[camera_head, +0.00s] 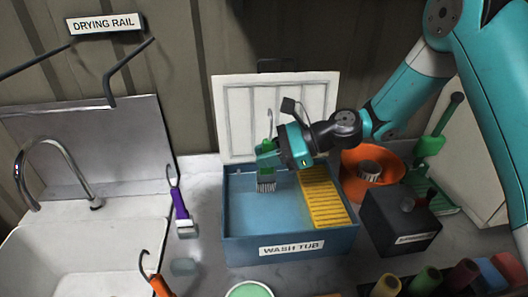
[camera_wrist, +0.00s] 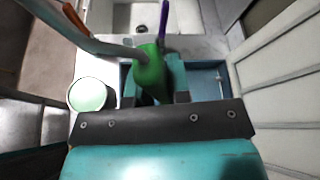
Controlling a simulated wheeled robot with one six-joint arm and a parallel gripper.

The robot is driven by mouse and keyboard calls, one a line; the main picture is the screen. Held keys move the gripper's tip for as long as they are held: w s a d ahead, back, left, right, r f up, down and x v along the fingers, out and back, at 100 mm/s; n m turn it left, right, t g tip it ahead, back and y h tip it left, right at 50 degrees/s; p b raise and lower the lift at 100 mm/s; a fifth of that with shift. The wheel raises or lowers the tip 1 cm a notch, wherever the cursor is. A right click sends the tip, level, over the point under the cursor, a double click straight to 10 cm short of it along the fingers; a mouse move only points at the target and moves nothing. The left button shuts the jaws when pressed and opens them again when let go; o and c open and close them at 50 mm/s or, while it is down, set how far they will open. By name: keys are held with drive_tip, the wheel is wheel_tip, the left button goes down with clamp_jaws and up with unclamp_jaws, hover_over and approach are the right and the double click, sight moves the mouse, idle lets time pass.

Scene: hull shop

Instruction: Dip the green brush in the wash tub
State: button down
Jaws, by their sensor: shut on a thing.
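The wash tub (camera_head: 290,247) is a blue, labelled box on the counter, with its white lid raised behind it and a yellow ribbed board (camera_head: 325,197) inside at the right. My gripper (camera_head: 268,152) is shut on the green brush (camera_head: 266,185), over the left part of the tub. The brush hangs bristles down, its hook upward, with the bristles within the tub's outline. Whether they touch any liquid I cannot tell. In the wrist view the brush's green handle (camera_wrist: 150,72) sits between the fingers, and part of the tub (camera_wrist: 205,82) shows beyond; the bristles are hidden there.
An orange-handled tool (camera_head: 158,284) and a cup of pale green liquid (camera_head: 249,290) are in front. An orange bucket (camera_head: 385,190) and dark box (camera_head: 400,222) stand right.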

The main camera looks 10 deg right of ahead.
wheel_tip(320, 180, down, 3)
drive_tip(key=b, duration=0.2)
drive_tip(key=shift+f+b, duration=0.15)
drive_tip(key=shift+b, duration=0.2)
wheel_tip(320, 180, down, 10)
drive_tip(key=b, duration=0.5)
idle(1.2)
wheel_tip(320, 180, up, 13)
drive_tip(key=p, duration=1.2)
idle(0.9)
